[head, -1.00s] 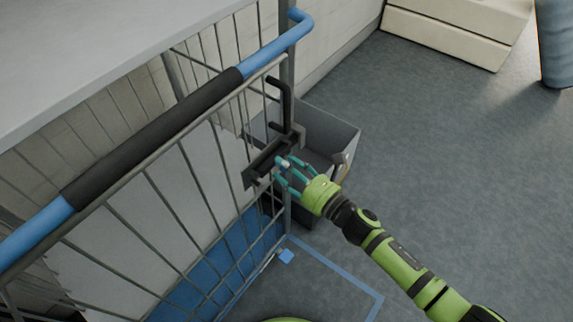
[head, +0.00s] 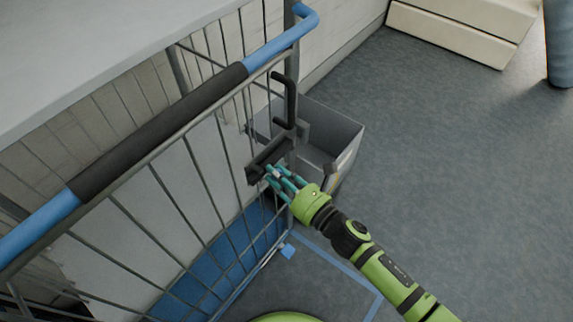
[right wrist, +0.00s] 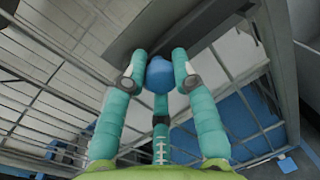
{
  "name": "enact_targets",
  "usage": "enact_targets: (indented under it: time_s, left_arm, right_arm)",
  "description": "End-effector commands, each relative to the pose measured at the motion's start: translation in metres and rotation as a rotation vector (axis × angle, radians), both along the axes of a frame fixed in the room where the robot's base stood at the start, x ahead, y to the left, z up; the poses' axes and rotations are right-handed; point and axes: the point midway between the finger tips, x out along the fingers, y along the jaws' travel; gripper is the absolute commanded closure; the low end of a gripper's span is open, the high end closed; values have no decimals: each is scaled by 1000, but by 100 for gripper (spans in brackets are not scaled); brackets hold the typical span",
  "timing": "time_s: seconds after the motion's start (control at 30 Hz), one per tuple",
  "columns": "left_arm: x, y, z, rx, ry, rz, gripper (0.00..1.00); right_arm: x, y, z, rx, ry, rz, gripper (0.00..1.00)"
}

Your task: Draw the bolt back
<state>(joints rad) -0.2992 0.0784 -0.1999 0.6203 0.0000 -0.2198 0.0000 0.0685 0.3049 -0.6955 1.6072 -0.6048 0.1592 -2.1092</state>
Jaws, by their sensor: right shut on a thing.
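The bolt is a dark grey housing (head: 270,160) on the end of the barred gate, beside the upright post (head: 290,150). Its round blue knob (right wrist: 160,74) shows clearly in the right wrist view; in the head view it is mostly hidden by fingers. My right gripper (head: 273,174) is shut on this knob, with its teal fingers around it; the right wrist view also shows this gripper (right wrist: 159,78). The bolt's rod and its tip cannot be made out. My left gripper is in neither current view.
The gate's blue top rail (head: 275,45) has a black grip sleeve (head: 160,130). A dark upright handle (head: 290,95) stands just above the bolt. A grey open box (head: 340,130) is behind the post.

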Motion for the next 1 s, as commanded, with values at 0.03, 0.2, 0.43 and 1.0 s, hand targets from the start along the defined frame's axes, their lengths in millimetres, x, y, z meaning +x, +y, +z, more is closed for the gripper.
enact_targets:
  time_s: [0.03,0.2,0.43,1.0]
  left_arm:
    - [-1,0,0,0,1,0,60]
    - [-1,0,0,1,2,-1,60]
    - [-1,0,0,1,2,-1,60]
    - [-1,2,0,2,2,-1,60]
  right_arm:
    - [-3,4,2,5,-3,6,100]
    - [-4,5,3,6,-4,9,100]
    - [-4,5,2,5,-4,9,48]
    - [-37,-31,-1,1,1,5,48]
